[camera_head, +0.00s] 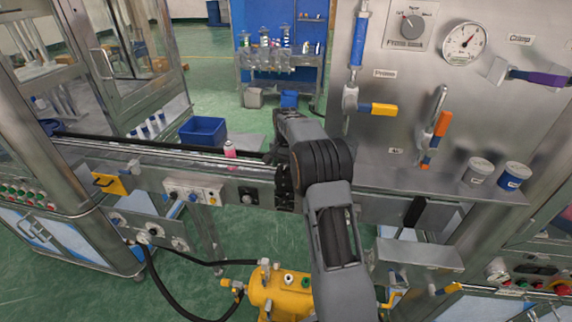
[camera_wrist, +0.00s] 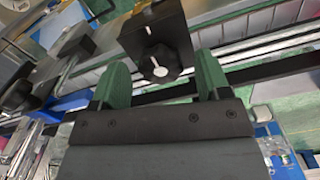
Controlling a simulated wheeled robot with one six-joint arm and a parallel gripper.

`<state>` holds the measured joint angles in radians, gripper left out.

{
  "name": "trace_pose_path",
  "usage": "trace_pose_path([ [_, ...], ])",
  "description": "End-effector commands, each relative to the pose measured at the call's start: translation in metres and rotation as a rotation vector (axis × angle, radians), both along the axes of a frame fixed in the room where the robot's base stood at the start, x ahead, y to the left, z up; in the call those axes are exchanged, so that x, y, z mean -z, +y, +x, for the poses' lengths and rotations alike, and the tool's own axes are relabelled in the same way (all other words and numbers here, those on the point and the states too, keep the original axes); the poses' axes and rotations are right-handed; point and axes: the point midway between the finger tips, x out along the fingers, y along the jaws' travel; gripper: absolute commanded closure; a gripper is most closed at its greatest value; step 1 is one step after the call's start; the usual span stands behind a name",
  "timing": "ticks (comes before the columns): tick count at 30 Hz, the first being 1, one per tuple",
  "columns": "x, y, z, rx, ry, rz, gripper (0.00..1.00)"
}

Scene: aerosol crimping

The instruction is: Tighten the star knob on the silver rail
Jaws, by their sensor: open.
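In the wrist view a black star knob (camera_wrist: 159,64) with a pale centre sits on a black block (camera_wrist: 155,28). Silver rails (camera_wrist: 265,45) run slantwise past the block. My gripper (camera_wrist: 163,67) is open. Its two green fingers stand on either side of the knob in the picture, with a gap on both sides. I cannot tell how deep the knob lies between them. In the head view my arm reaches to the conveyor's silver rail (camera_head: 140,155) and hides the block and this knob; my fingertips are hidden there too.
Another black star knob (camera_wrist: 16,97) shows at the wrist view's left edge. In the head view a pink can (camera_head: 230,149) stands on the conveyor left of my arm. A steel panel with valves and a gauge (camera_head: 463,43) rises at right. A yellow machine (camera_head: 280,290) stands below.

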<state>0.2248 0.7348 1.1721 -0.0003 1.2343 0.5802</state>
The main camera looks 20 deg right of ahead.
Motion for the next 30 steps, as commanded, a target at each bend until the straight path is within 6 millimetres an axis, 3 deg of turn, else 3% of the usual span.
trace_pose_path([
  [7, -0.002, 0.0, 0.0, -0.001, -0.001, 0.0, 0.3],
  [11, -0.015, 0.0, 0.001, -0.001, -0.003, 0.0, 0.3],
  [24, -0.102, 0.0, 0.0, 0.0, -0.002, -0.001, 0.3],
  [30, -0.128, 0.0, 0.0, 0.0, -0.001, 0.0, 0.3],
])
